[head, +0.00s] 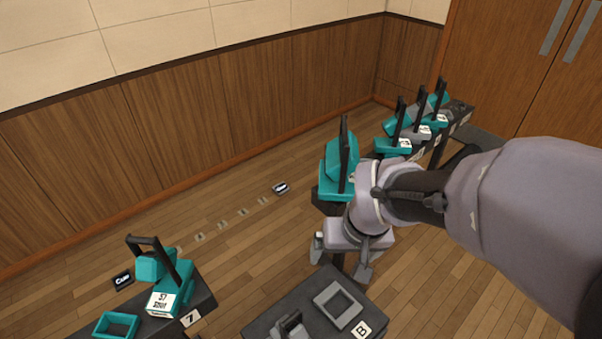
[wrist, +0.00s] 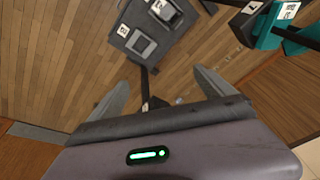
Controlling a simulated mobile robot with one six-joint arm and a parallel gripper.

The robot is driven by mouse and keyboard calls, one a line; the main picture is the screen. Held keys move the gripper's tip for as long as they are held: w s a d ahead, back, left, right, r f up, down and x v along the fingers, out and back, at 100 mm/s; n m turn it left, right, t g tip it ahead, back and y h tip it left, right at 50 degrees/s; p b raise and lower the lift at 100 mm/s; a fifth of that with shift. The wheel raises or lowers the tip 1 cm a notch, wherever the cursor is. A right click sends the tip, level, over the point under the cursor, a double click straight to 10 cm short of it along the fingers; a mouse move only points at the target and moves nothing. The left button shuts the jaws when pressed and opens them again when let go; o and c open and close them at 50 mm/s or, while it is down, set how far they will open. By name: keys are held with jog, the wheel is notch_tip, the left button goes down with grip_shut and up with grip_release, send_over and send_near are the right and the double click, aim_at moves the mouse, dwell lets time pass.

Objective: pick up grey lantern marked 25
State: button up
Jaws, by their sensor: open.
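No marking 25 is clearly readable. A grey lantern (head: 288,327) stands on the dark stand marked B, cut off by the bottom edge of the head view. In the wrist view a grey item with a small white label (wrist: 170,14) sits at the top, probably that lantern. My gripper (head: 340,262) is open and empty, above the floor just beyond the B stand. In the wrist view its fingers (wrist: 162,92) are spread apart with nothing between them.
A grey square frame (head: 323,296) lies on the B stand (head: 275,312). A teal lantern (head: 165,282) stands on stand 7 at left, with a teal frame (head: 116,326). Another teal lantern (head: 336,178) stands behind my gripper. Several lanterns line the back right.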

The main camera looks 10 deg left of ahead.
jog(key=w+a+f+n+g, duration=0.1)
jog(key=w+a+f+n, duration=0.15)
jog(key=a+f, duration=0.5)
jog(key=n+g+h+p, duration=0.1)
jog(key=n+g, duration=0.1)
jog(key=n, duration=0.3)
send_over(291, 326)
notch_tip(291, 326, down, 17)
jog(key=f+b, duration=0.2)
jog(key=f, duration=0.3)
jog(key=f+b, duration=0.2)
jog(key=f, duration=0.4)
jog(key=shift+d, duration=0.2)
notch_tip(291, 326, down, 6)
jog(key=b, duration=0.3)
jog(key=shift+a+r, duration=0.1)
jog(key=shift+a, duration=0.05)
jog(key=shift+r, duration=0.1)
jog(key=shift+c, duration=1.3)
grip_shut()
